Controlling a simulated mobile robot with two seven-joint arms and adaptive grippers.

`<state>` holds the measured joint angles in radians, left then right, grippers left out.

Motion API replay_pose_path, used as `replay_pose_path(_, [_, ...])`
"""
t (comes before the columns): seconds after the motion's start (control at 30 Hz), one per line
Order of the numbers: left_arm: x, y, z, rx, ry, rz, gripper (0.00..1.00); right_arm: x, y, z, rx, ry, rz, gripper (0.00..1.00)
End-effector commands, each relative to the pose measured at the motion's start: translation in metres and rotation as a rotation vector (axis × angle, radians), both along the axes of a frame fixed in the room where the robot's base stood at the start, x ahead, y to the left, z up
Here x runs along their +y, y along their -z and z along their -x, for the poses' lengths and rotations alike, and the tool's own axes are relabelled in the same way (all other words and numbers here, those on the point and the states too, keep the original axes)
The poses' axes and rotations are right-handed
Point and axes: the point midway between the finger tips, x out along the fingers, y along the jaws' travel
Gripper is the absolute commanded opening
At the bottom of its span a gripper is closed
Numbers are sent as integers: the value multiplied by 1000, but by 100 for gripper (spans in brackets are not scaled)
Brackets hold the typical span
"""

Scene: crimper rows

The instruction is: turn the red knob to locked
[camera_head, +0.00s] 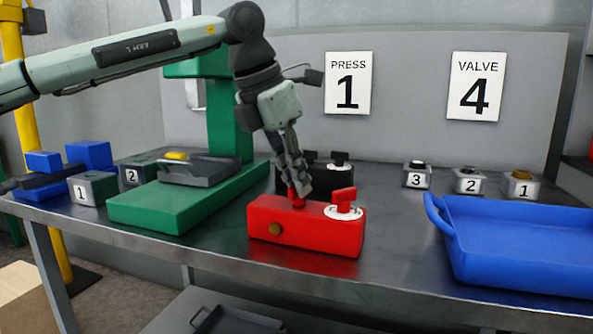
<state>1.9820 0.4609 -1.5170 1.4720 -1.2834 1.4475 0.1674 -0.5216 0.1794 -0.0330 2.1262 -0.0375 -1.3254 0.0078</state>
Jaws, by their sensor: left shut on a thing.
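A red box (318,237) stands at the front of the bench with a brass-coloured round part on its front face. On its top right is a red knob (344,197) over a white dial. On its top left is another red knob (297,202), mostly hidden by my left gripper. My left gripper (299,190) comes down from above and is shut on this left knob. The dial markings are too small to read, and the left knob's setting is hidden. My right gripper is not in view.
A black box with black knobs (340,158) stands just behind the red box. A green press (190,202) is on the left, near numbered blocks (93,188). A blue tray (520,240) is on the right, with numbered blocks (468,181) behind it. Bare bench lies between red box and tray.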

Motion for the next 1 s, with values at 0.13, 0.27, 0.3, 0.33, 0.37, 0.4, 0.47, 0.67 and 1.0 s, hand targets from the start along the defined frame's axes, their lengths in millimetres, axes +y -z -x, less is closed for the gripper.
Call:
replay_pose_path(0.13, [1, -4, -2, 3, 135, 4, 0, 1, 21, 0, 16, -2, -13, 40])
replay_pose_path(0.27, [1, -4, -2, 3, 260, 4, 0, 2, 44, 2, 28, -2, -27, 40])
replay_pose_path(0.3, [1, -4, -2, 4, 297, 4, 0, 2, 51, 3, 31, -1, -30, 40])
replay_pose_path(0.33, [1, -4, -3, 3, 325, 5, 0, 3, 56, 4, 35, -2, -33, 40])
replay_pose_path(0.37, [1, -4, -3, 2, 354, 5, 0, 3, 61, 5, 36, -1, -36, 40])
replay_pose_path(0.4, [1, -4, -3, 3, 393, 4, 0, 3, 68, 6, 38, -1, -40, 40])
replay_pose_path(0.47, [1, -4, -3, 2, 450, 4, 0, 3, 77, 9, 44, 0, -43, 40])
replay_pose_path(0.67, [1, -2, -4, 1, 636, 3, 0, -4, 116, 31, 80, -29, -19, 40])
replay_pose_path(1.0, [0, -1, -5, 0, 897, 2, 0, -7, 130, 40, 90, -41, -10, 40])
